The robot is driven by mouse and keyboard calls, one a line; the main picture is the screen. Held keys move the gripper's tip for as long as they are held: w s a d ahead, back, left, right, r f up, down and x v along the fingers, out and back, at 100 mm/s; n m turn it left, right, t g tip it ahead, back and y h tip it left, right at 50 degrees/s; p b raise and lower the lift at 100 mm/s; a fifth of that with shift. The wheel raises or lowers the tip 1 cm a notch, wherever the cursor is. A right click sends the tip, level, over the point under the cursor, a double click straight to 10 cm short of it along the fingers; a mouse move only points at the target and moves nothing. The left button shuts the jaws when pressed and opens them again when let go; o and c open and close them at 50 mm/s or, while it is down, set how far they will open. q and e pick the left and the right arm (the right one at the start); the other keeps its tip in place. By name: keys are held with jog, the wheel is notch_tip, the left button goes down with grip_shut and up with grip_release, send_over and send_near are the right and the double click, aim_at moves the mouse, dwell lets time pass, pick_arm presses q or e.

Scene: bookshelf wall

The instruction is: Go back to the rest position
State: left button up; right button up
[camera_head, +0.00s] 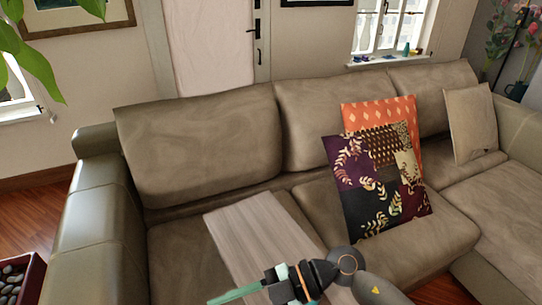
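One gripper (270,286) shows at the bottom middle of the head view. Its arm comes in from the lower right, so I take it as my right. It is dark with pale green and orange parts, and is seen over the near part of a wooden surface. A thin pale green strip (235,294) extends left from it; I cannot tell whether this is part of the gripper or something held. The fingertips are not clear enough to show open or shut. My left gripper is not in view.
A large brown sofa (205,150) fills the middle. A grey wood-grain surface (255,232) lies before it. A patterned cushion (375,180), an orange cushion (385,113) and a beige cushion (468,125) rest on the sofa. A box of stones (20,280) stands lower left; leaves (35,65) hang upper left.

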jog(key=w+d+r+m+t+y+p, duration=0.2)
jog(key=w+r+m+t+y, duration=0.35)
jog(key=r+m+t, duration=0.3)
jog(key=w+d+f+m+t+h+p, duration=0.1)
jog(key=w+d+f+m+t+h, duration=0.1)
jog(key=d+f+m+t+h, duration=0.25)
jog(key=w+d+f+m+t+h+p, duration=0.1)
jog(key=w+d+f+m+t+h, duration=0.2)
jog(key=d+m+t, duration=0.35)
pick_arm(q)
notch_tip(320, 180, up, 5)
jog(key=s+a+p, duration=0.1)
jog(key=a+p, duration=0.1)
jog(key=p, duration=0.1)
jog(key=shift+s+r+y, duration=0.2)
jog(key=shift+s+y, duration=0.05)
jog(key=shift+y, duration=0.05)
pick_arm(e)
jog(key=s+d+f+m+g+h, duration=0.2)
jog(key=s+d+f+h, duration=0.3)
jog(key=f, duration=0.3)
jog(key=s+d+f+m+g+h, duration=0.3)
jog(key=s+d+f+g+h, duration=0.1)
jog(key=s+f, duration=0.4)
jog(key=shift+s+d+f+h, duration=0.15)
jog(key=shift+d+f+h, duration=0.35)
jog(key=shift+d+f, duration=0.35)
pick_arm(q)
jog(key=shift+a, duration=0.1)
